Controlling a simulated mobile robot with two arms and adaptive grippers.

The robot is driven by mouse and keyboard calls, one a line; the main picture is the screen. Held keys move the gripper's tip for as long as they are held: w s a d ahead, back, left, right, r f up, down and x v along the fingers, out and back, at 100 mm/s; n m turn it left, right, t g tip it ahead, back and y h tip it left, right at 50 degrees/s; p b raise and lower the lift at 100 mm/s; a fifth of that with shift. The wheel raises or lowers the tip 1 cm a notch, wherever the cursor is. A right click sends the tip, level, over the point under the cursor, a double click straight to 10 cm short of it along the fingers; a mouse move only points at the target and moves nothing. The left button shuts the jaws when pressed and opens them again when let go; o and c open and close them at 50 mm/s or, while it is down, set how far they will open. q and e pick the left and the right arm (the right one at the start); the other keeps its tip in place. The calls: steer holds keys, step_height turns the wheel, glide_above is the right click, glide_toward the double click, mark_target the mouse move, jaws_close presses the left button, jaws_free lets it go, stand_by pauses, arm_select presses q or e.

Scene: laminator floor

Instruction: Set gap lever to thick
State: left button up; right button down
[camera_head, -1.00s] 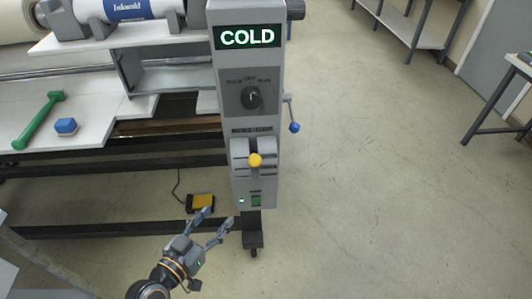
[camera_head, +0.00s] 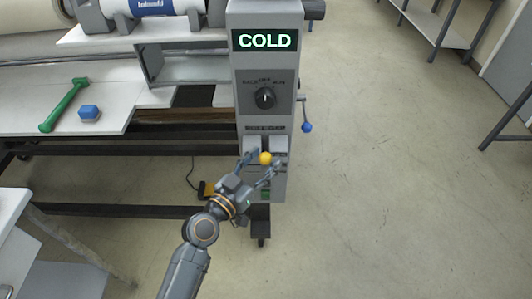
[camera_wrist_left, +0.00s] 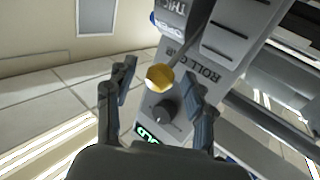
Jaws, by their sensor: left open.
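The gap lever's yellow knob (camera_head: 265,158) sits on the lower front of the grey control column (camera_head: 283,80). In the left wrist view the yellow knob (camera_wrist_left: 159,77) shows in the middle, near a "ROLL GAP" label (camera_wrist_left: 196,62) and a partly cut-off "THIC" label at the top. My left gripper (camera_head: 266,161) is open, with one finger to each side of the knob. In the left wrist view the open fingers (camera_wrist_left: 160,82) also stand to either side of it with gaps; contact cannot be seen. My right gripper is not in view.
A black dial (camera_head: 265,98) and a "COLD" display (camera_head: 265,40) are above the lever. A crank with a blue ball (camera_head: 306,127) sticks out at the column's right.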

arm_select(q)
steer(key=shift+x, duration=0.8)
jaws_close()
step_height(320, 180, down, 5)
steer(key=s+m+t+h+b, duration=0.2)
steer(key=b, duration=1.4)
steer(key=shift+s+f+m, duration=0.2)
steer(key=shift+s+m, duration=0.1)
steer(key=shift+s, duration=0.05)
steer(key=shift+d, duration=0.1)
steer(key=shift+c, duration=0.8)
jaws_free()
steer(key=shift+o, duration=0.8)
